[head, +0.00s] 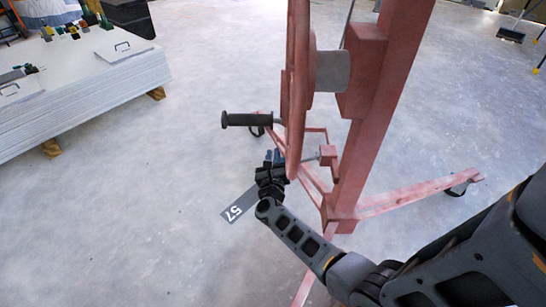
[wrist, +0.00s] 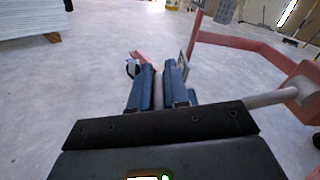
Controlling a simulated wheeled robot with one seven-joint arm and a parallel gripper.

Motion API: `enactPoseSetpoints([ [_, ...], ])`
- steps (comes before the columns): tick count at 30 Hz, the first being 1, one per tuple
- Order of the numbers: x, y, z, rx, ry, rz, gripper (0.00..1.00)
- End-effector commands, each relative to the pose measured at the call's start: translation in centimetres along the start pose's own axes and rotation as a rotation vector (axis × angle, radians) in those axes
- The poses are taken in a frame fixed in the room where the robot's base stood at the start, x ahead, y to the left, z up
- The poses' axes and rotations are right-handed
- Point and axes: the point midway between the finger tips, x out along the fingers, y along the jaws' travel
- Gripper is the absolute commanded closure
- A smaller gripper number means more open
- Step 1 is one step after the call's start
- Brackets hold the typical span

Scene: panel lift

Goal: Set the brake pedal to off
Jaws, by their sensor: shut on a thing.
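The brake pedal's grey rod (head: 312,158) runs from a red block on the lift's mast base toward my gripper (head: 272,158). The rod also shows in the wrist view (wrist: 270,98), entering behind my gripper's dark body from the right. My gripper's blue fingers (wrist: 157,80) are close together, shut on a narrow greyish-pink piece between them, which looks like the pedal's end. Most of that piece is hidden by the fingers and gripper body. The exact pedal angle cannot be told.
The red panel lift (head: 375,110) stands close on the right, with a black-handled crank (head: 247,119) above my gripper. Its legs with casters spread low. A stack of white panels (head: 90,85) lies at left. Open floor lies between.

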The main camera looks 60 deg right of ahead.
Motion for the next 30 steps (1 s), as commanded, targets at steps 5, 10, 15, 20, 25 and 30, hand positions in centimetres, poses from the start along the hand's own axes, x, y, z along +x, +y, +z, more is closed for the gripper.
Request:
enactPoseSetpoints([
  [5, -0.1, 0.2, 0.0, 0.0, -0.001, 0.006, 1.0],
  [10, -0.1, 0.3, 0.0, 0.0, -0.001, 0.007, 1.0],
  [15, -0.1, 0.3, 0.5, 0.025, -0.002, 0.008, 1.0],
  [20, -0.2, -0.2, 2.4, 0.158, -0.003, 0.008, 1.0],
  [25, -0.2, -1.4, 5.0, 0.259, -0.003, 0.008, 1.0],
  [30, -0.2, -1.6, 5.3, 0.255, -0.001, 0.009, 1.0],
])
